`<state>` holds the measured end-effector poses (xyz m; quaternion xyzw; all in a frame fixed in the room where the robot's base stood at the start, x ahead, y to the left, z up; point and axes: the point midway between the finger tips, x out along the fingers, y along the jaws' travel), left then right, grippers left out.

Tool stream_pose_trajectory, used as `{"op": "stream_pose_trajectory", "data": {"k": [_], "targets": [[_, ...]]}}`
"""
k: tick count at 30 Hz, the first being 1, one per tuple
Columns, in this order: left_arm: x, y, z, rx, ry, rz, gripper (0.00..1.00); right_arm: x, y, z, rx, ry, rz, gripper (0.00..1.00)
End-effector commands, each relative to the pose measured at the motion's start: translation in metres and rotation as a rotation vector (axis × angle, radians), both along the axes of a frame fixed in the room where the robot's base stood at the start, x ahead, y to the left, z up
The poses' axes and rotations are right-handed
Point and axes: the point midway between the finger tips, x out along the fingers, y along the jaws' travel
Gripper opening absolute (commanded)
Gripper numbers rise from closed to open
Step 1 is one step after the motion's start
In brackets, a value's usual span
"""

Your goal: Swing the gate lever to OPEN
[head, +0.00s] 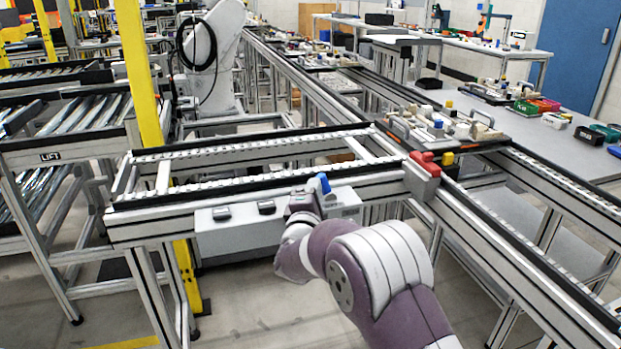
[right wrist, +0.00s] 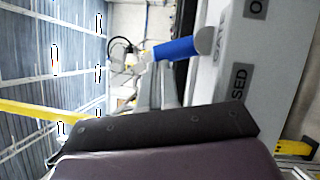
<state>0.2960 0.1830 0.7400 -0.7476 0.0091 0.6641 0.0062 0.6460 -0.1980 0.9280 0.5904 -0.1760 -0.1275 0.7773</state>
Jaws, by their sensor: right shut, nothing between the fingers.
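The gate lever has a blue handle (head: 324,183) and stands up at the right part of a grey control box (head: 240,232) on the conveyor's front side. Which label the lever points to I cannot tell. My right gripper (head: 302,200) is shut and empty, just left of the handle; its dark jaw (right wrist: 160,132) shows below the handle, with a visible gap. My left gripper is out of view.
Two dark knobs or buttons (head: 266,207) are on the same box, left of my gripper. The conveyor rail (head: 240,190) runs just above it. A red block (head: 425,162) sits at the rail corner to the right. Open floor lies in front.

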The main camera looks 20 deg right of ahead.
Motion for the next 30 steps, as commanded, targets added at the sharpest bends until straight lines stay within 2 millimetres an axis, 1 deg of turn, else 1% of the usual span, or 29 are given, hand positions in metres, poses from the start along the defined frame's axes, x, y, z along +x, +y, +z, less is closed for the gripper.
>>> {"op": "stream_pose_trajectory", "data": {"k": [1, 6, 12, 18, 21, 27, 30], "targets": [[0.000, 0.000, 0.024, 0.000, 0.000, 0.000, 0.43, 0.000, -0.003, 0.015, 0.042, 0.003, -0.002, 0.00], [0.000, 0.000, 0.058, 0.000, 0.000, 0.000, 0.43, 0.000, -0.011, 0.022, 0.204, 0.008, -0.001, 0.00], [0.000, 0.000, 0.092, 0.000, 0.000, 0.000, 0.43, 0.001, -0.022, 0.025, 0.395, 0.015, -0.002, 0.00], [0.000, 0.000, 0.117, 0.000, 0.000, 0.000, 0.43, 0.001, -0.033, 0.026, 0.576, 0.020, -0.003, 0.00], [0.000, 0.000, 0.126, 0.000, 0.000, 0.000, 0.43, 0.001, -0.038, 0.026, 0.657, 0.023, -0.003, 0.00], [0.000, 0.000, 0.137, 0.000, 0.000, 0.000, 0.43, 0.002, -0.046, 0.024, 0.790, 0.028, -0.002, 0.00], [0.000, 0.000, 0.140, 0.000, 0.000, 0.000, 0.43, 0.002, -0.049, 0.022, 0.811, 0.029, -0.002, 0.00]]}}
